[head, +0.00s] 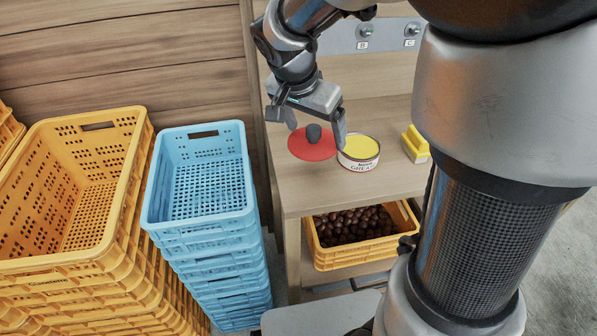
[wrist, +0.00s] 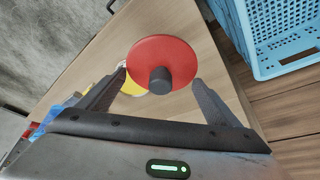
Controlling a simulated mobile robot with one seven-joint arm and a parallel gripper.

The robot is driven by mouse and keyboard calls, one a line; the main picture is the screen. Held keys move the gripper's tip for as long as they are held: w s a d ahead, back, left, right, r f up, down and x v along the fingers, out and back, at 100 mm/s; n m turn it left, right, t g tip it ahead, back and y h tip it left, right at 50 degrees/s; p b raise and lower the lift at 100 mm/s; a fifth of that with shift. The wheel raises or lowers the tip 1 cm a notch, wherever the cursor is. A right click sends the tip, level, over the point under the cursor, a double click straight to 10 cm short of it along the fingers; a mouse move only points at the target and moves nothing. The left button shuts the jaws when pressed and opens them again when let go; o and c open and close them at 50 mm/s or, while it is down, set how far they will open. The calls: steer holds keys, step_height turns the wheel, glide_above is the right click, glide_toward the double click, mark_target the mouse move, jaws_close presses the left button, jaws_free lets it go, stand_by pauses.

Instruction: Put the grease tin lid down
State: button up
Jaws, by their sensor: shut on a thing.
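The grease tin lid (head: 306,153) is a red disc with a dark knob. My gripper (head: 316,136) is shut on it, with one finger at each side of its rim. The lid also shows between the fingers in the wrist view (wrist: 150,55), knob towards the camera. It is at the bench top, left of the grease tin; I cannot tell whether it touches the wood. The open grease tin (head: 358,163) stands upright on the bench, its yellow contents showing. In the wrist view the tin (wrist: 132,88) is mostly hidden behind the lid and a finger.
The wooden bench (head: 300,195) has free room in front of the lid. A yellow object (head: 415,144) lies right of the tin. A yellow crate of chestnuts (head: 350,257) sits below. Stacked blue crates (head: 205,235) and yellow crates (head: 60,265) stand left.

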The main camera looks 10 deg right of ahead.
mark_target(309, 144)
steer(key=f, duration=0.2)
steer(key=f+b, duration=0.1)
steer(key=f, duration=0.2)
steer(key=shift+s+a+f, duration=0.15)
steer(key=shift+a+f, duration=0.1)
steer(key=shift+f, duration=0.1)
steer(key=shift+f+b, duration=0.65)
steer(key=shift+f, duration=1.6)
steer(key=shift+f+b, duration=0.25)
steer(key=shift+b, duration=0.05)
steer(key=o, duration=0.9)
steer(key=shift+r, duration=0.1)
steer(key=shift+o, duration=0.2)
steer(key=shift+r, duration=0.1)
